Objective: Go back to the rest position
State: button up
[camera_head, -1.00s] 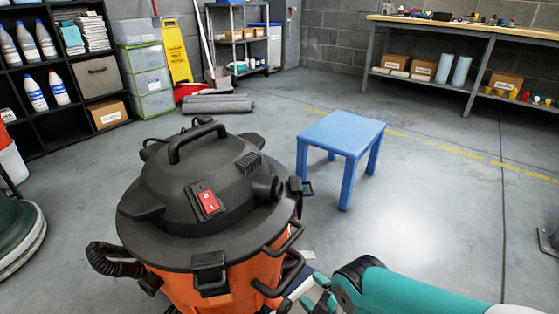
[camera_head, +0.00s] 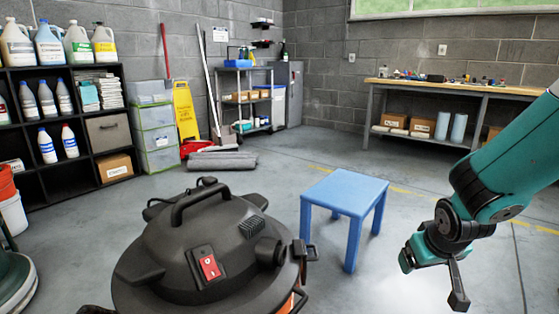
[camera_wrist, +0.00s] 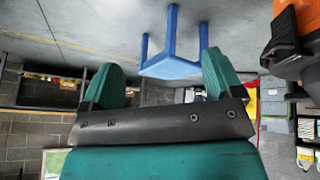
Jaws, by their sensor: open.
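My gripper (camera_head: 432,278) hangs at the right of the head view, at the end of my raised teal arm, over the floor to the right of the blue stool. In the wrist view my gripper (camera_wrist: 162,65) shows two teal fingers spread wide apart with nothing between them. The wrist picture is upside down.
An orange and black vacuum (camera_head: 235,225) stands close in front, with a blue stool (camera_head: 345,190) behind it to the right. Shelves (camera_head: 75,185) stand at left, and a workbench (camera_head: 465,92) at back right. Open floor lies between stool and workbench.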

jog(key=s+r+g+y, duration=0.1)
jog(key=s+r+g, duration=0.25)
jog(key=s, duration=0.85)
jog(key=s+a+r+n+g+y+p, duration=0.2)
jog(key=s+a+r+n+y+p, duration=0.35)
jog(key=s+a+r, duration=0.8)
notch_tip(320, 180, up, 38)
jog(key=w+a+p, duration=0.1)
jog(key=p, duration=3.6)
jog(key=shift+w+a+r+n+h+p, duration=0.15)
jog(key=shift+w+a+n+h+p, duration=0.2)
jog(key=shift+h, duration=0.1)
